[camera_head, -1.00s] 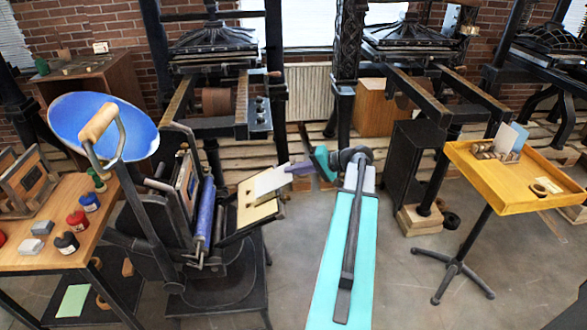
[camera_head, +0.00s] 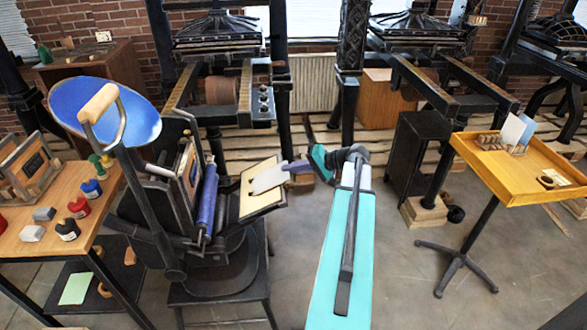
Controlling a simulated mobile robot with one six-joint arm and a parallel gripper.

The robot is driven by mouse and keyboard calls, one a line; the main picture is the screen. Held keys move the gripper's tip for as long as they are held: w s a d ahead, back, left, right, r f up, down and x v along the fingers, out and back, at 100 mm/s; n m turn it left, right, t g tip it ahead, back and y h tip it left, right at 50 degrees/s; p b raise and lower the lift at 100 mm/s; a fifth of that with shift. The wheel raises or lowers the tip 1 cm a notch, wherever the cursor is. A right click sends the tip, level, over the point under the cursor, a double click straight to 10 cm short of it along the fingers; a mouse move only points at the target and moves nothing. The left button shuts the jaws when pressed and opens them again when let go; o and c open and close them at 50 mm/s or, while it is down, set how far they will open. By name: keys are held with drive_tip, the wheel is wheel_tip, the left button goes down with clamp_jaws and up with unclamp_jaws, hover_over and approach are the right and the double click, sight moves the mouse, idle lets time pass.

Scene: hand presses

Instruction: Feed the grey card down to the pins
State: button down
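The grey card (camera_head: 268,178) is over the cream-faced platen (camera_head: 262,205) of the small hand press (camera_head: 165,215). It covers the upper middle of the cream face. I cannot tell whether it touches the face or hovers just above it. My gripper (camera_head: 291,168), with purple fingers, is shut on the card's right edge and reaches in from the right. The pins are too small to make out for sure; a dark spot shows on the platen beside the card's left edge.
The blue ink disc (camera_head: 105,110), the lever with a wooden grip (camera_head: 98,103) and a blue roller (camera_head: 207,200) are left of the platen. A wooden table (camera_head: 65,215) with ink pots stands further left. A yellow tray (camera_head: 520,172) with upright cards stands right. Large presses stand behind.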

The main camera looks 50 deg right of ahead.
idle(0.3)
drive_tip(key=c, duration=2)
unclamp_jaws()
drive_tip(key=shift+a, duration=0.1)
drive_tip(key=shift+s+d+r, duration=0.5)
drive_tip(key=shift+d, duration=0.25)
drive_tip(key=shift+s+d+r, duration=0.2)
drive_tip(key=shift+s+d, duration=0.1)
drive_tip(key=shift+s+d+r+p, duration=0.4)
drive_tip(key=shift+s+d, duration=0.05)
drive_tip(key=shift+d, duration=0.1)
drive_tip(key=shift+s+d+r+p, duration=0.2)
drive_tip(key=shift+s+d+r, duration=0.25)
drive_tip(key=shift+s+d, duration=0.15)
drive_tip(key=shift+s+d+r+p, duration=0.15)
drive_tip(key=shift+s+d+r, duration=0.35)
drive_tip(key=shift+d, duration=0.2)
